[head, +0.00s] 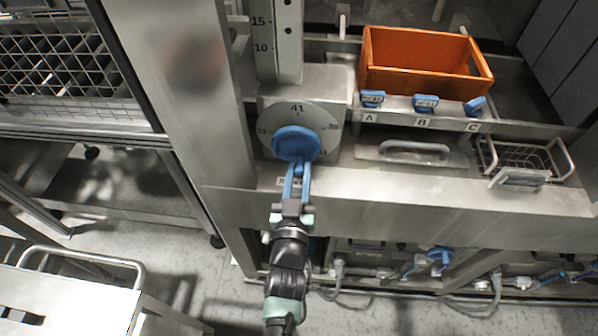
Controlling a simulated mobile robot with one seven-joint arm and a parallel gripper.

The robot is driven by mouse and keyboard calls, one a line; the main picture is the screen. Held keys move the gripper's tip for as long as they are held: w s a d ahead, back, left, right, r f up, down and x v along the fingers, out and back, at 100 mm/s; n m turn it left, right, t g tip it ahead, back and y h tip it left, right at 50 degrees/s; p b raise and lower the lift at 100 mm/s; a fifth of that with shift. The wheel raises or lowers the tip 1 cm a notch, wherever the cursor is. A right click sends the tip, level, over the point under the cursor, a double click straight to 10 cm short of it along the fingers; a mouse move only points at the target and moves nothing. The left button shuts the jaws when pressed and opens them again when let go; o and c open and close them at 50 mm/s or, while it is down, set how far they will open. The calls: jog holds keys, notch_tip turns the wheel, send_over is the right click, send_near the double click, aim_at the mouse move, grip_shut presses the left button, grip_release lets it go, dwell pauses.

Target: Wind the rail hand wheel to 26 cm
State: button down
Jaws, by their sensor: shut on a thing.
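The blue rail hand wheel (296,141) sits in front of a round grey dial (325,118) on the steel front. The dial shows 41 at its top, with smaller marks at its sides that are hard to read. My gripper (299,170) reaches up from below and is shut on the lower part of the hand wheel; the exact contact is partly hidden. Above the dial, an upright rail scale (277,40) shows 15 and 10. Its lower end and any pointer are not clear. A label below the wheel is partly covered by my gripper.
An orange crate (420,62) stands at the back right. Blue knobs marked A (372,98), B (425,103) and C (474,106) line the ledge. A handled lid (412,152) and a wire basket (524,160) lie right of the wheel. A steel post (205,90) stands left.

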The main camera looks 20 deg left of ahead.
jog(key=shift+a+m, duration=0.1)
jog(key=shift+m, duration=0.3)
jog(key=m, duration=0.1)
jog(key=a+m, duration=0.1)
jog(key=m, duration=0.1)
jog(key=shift+s+a+f+p, duration=0.1)
jog(key=shift+s+p, duration=0.1)
jog(key=shift+p, duration=0.1)
jog(key=shift+s+a+m, duration=0.1)
jog(key=shift+a+m, duration=0.2)
jog(key=shift+m, duration=0.6)
jog(key=shift+s+a+m, duration=0.1)
jog(key=shift+a+m, duration=0.15)
jog(key=shift+m, duration=0.65)
jog(key=shift+a, duration=0.1)
jog(key=c, duration=0.7)
grip_release()
jog(key=shift+r, duration=0.2)
